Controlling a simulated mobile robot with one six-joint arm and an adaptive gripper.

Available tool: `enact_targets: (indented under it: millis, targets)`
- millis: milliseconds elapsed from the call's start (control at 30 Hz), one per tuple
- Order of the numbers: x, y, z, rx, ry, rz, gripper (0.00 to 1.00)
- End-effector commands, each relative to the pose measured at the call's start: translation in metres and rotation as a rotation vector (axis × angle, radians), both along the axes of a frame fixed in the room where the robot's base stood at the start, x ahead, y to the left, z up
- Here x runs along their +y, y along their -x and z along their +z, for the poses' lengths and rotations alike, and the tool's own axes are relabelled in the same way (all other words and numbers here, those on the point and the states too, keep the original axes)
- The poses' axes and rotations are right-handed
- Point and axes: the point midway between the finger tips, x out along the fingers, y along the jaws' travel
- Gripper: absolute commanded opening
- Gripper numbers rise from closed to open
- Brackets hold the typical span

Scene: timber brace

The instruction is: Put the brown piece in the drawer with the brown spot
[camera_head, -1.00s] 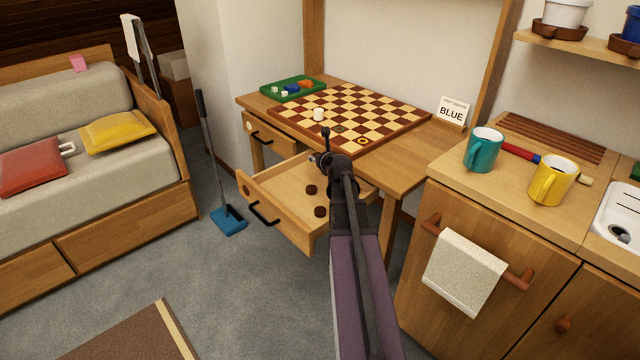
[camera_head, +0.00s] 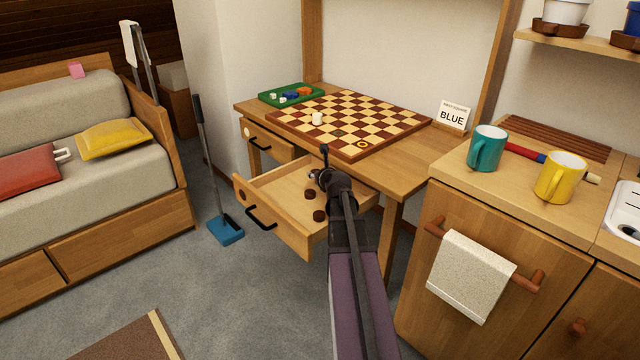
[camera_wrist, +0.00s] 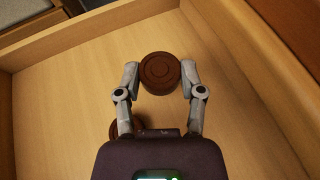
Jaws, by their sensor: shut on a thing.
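The open drawer (camera_head: 283,205) below the desk has a dark brown spot on its front, left of the black handle. Another brown piece (camera_wrist: 125,129) is partly hidden under the gripper body.
A shut drawer (camera_head: 268,143) with a pale spot is to the left. On the desk are a chessboard (camera_head: 350,120) with a white piece (camera_head: 317,118), a green tray (camera_head: 290,95) and a "BLUE" sign (camera_head: 453,116). Mugs stand on the right counter.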

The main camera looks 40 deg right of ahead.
Motion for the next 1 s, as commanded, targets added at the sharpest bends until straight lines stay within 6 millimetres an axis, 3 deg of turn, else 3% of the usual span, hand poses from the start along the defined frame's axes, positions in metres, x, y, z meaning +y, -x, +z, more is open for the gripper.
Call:
enact_targets:
  millis: [533,1000]
  targets:
    - [-0.001,0.0,-0.035,0.0,0.0,-0.001,0.26]
    - [-0.001,0.001,-0.038,0.0,0.0,-0.002,0.26]
